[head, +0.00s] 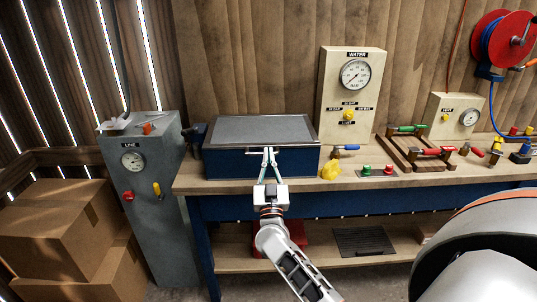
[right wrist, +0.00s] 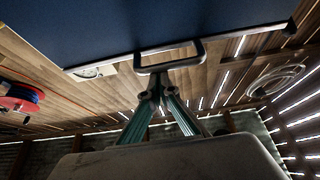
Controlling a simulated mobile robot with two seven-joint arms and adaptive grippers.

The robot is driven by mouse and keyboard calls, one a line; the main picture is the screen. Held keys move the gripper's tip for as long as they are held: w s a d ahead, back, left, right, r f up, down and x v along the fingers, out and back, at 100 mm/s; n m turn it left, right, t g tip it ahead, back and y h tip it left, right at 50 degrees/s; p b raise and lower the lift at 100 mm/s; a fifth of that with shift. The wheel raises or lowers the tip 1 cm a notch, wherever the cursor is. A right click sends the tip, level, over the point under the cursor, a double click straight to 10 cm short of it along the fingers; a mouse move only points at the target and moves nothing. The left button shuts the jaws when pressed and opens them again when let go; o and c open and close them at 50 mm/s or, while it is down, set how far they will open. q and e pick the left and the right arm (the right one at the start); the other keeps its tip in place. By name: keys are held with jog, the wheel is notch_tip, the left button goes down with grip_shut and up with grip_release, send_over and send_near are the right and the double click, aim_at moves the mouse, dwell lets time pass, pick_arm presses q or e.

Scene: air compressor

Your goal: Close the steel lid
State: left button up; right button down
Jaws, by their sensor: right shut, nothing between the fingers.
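The steel lid (head: 262,130) is a grey panel with a dark rim on top of the blue box (head: 235,165), at the left end of the workbench. From this angle it looks about flat over the box; I cannot tell whether a gap is left under its front edge. My right gripper (head: 268,152) is at the middle of the box's front, fingers together and empty. In the right wrist view, the closed fingertips (right wrist: 157,82) are at a metal handle (right wrist: 170,57) on a blue panel (right wrist: 140,20); I cannot tell whether they touch it. My left gripper is out of view.
A yellow lump (head: 331,169) and a button plate (head: 377,170) lie right of the box. The water gauge panel (head: 350,100) stands behind. A grey cabinet (head: 150,200) and cardboard boxes (head: 55,225) stand at the left. The bench front edge (head: 420,182) is below my gripper.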

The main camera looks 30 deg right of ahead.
jog(key=shift+f, duration=0.65)
jog(key=r+v, duration=0.1)
jog(key=v, duration=1.1)
jog(key=s+a+f+n+g+y, duration=0.1)
jog(key=s+a+f+n+y, duration=0.2)
jog(key=a+f+n+y, duration=0.3)
jog(key=s+a+f+n+g+y, duration=0.1)
jog(key=s+a+f+n+y, duration=0.3)
jog(key=a+f+y, duration=0.4)
jog(key=s+a+f+g+y, duration=0.1)
jog(key=s+f+g, duration=0.6)
jog(key=s+f, duration=0.7)
jog(key=shift+a+n, duration=0.4)
jog(key=shift+a, duration=0.5)
jog(key=shift+s, duration=0.1)
